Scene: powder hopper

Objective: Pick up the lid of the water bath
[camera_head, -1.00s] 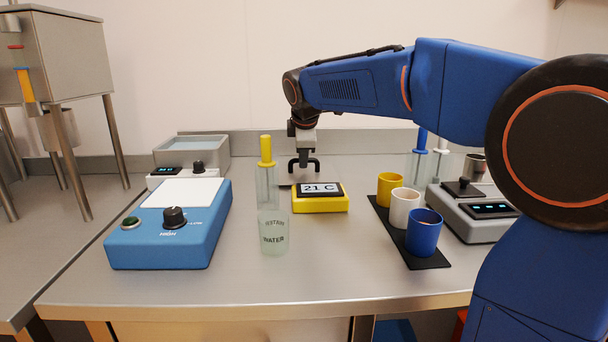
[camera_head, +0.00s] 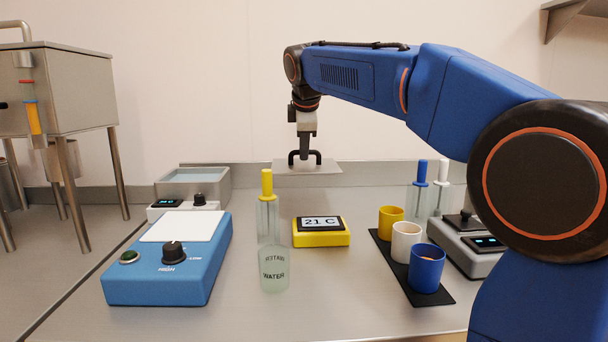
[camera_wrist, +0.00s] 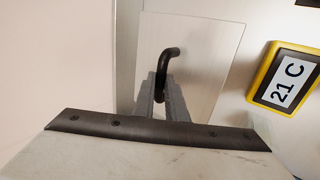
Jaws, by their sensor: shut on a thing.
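The lid (camera_head: 327,168) is a flat pale grey plate with a black bar handle (camera_head: 305,156). My gripper (camera_head: 306,150) is shut on that handle and holds the lid level, above the bench near the back wall. In the wrist view the lid (camera_wrist: 205,50) hangs below my gripper (camera_wrist: 162,98), whose fingers close on the black handle (camera_wrist: 170,54). The water bath (camera_head: 192,183) stands open at the back left, a grey metal basin with pale blue water showing and a control box in front.
A yellow thermometer reading 21 C (camera_head: 321,238) lies below and in front of the lid. A yellow-topped glass tube (camera_head: 267,215) and a water beaker (camera_head: 273,270) stand to its left. A blue hotplate (camera_head: 165,270) is front left; coloured cups (camera_head: 406,242) are right.

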